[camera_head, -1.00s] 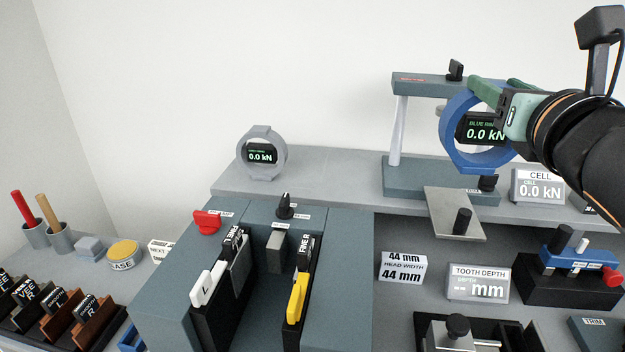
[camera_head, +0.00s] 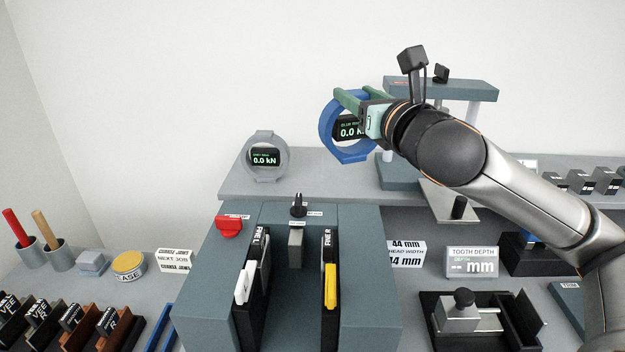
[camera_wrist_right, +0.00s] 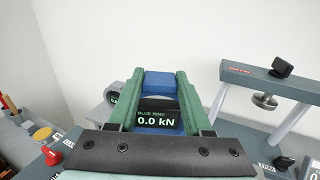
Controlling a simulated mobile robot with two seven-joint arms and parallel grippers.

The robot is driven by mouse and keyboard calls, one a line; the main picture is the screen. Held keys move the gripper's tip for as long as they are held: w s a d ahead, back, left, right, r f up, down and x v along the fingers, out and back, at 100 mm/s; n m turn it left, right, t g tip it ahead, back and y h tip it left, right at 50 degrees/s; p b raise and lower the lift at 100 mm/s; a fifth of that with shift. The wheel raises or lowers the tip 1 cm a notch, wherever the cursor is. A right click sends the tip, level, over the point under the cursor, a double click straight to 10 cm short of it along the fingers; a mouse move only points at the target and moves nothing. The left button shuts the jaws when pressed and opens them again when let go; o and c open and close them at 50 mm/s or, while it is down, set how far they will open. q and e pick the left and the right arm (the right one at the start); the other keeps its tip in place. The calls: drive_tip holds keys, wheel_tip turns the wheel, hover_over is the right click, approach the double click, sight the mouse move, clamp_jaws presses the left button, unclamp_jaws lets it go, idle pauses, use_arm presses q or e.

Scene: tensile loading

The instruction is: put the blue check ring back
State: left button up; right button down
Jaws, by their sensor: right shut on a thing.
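The blue check ring (camera_head: 345,151) has a dark display reading 0.0 kN. My right gripper (camera_head: 362,99) is shut on its upper part and holds it upright, in front of the wall and above the grey shelf (camera_head: 232,183). In the right wrist view the blue ring (camera_wrist_right: 158,83) sits between the green fingers of my right gripper (camera_wrist_right: 158,92), with its "BLUE RING" display facing the camera. Whether the ring's bottom touches the shelf is hard to tell; it appears to be above it. My left gripper is not in view.
A grey check ring (camera_head: 265,170) stands on the shelf to the left. A press frame (camera_head: 440,88) stands behind my right arm, partly hidden. A vise-like fixture (camera_head: 360,250) with a yellow lever is below. The shelf between the two rings looks clear.

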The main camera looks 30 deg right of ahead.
drive_tip(key=shift+w+r, duration=0.1)
drive_tip(key=shift+w, duration=0.1)
drive_tip(key=w+d+f+b, duration=0.2)
drive_tip(key=w+d+f, duration=0.3)
drive_tip(key=w+f, duration=0.7)
drive_tip(key=shift+w+d+f+b, duration=0.15)
drive_tip(key=shift+w+f+b, duration=0.2)
drive_tip(key=shift+f, duration=0.2)
drive_tip(key=c, duration=0.7)
unclamp_jaws()
drive_tip(key=shift+f, duration=0.2)
drive_tip(key=o, duration=0.4)
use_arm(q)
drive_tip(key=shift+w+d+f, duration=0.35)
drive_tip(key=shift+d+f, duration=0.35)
